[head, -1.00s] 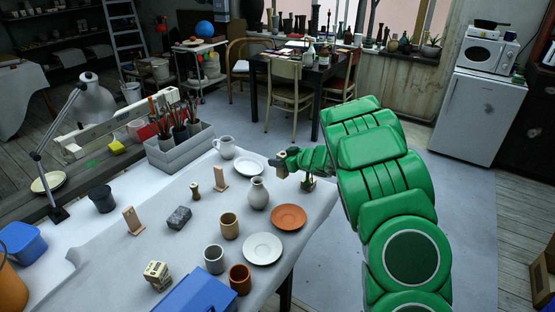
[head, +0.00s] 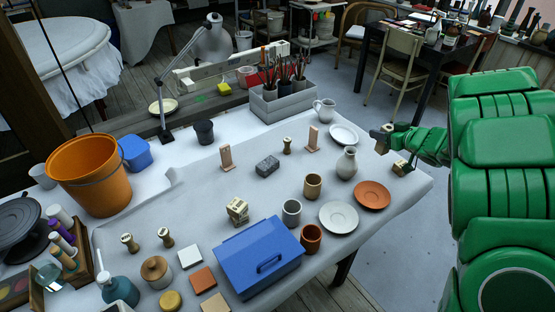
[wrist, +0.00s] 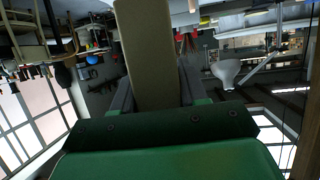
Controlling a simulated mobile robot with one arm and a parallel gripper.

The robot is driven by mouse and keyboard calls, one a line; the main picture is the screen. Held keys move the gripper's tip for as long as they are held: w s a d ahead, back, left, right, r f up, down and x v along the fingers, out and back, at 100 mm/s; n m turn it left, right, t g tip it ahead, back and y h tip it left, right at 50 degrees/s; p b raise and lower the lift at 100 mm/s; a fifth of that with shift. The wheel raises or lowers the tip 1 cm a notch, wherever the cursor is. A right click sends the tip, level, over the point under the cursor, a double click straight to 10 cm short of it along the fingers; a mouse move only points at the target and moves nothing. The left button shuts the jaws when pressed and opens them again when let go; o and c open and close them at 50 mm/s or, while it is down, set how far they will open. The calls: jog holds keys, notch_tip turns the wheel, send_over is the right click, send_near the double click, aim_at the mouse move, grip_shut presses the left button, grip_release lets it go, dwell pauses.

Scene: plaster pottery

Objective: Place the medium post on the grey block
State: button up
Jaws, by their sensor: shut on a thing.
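The grey block (head: 267,166), dark and speckled, lies on the white-covered table in the head view; its top is bare. My gripper (head: 392,152) is at the table's right edge, well to the right of the block. In the wrist view, my gripper (wrist: 152,98) is shut on a long, flat tan post (wrist: 147,50), which extends up out of the picture. I cannot tell its full length. Two other tan posts stand upright on the table: one left of the block (head: 226,156), one behind and right of it (head: 313,138).
A small wooden turned piece (head: 287,146) stands just behind the block. A blue box (head: 258,256) is at the front.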

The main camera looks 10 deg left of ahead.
notch_tip(320, 180, up, 7)
jog(key=s+a+n+g+y, duration=0.15)
jog(key=s+a, duration=0.35)
jog(key=a, duration=0.6)
jog(key=s+a+n+g+y, duration=0.1)
jog(key=s+a+n+g, duration=0.2)
jog(key=a, duration=0.9)
jog(key=s+a+n+g+y, duration=0.1)
jog(key=s+a+n+y, duration=0.1)
jog(key=s+a, duration=0.65)
send_over(264, 161)
jog(key=shift+m, duration=0.35)
notch_tip(264, 161, down, 16)
jog(key=shift+a, duration=0.1)
jog(key=shift+f, duration=1.2)
jog(key=shift+f, duration=0.1)
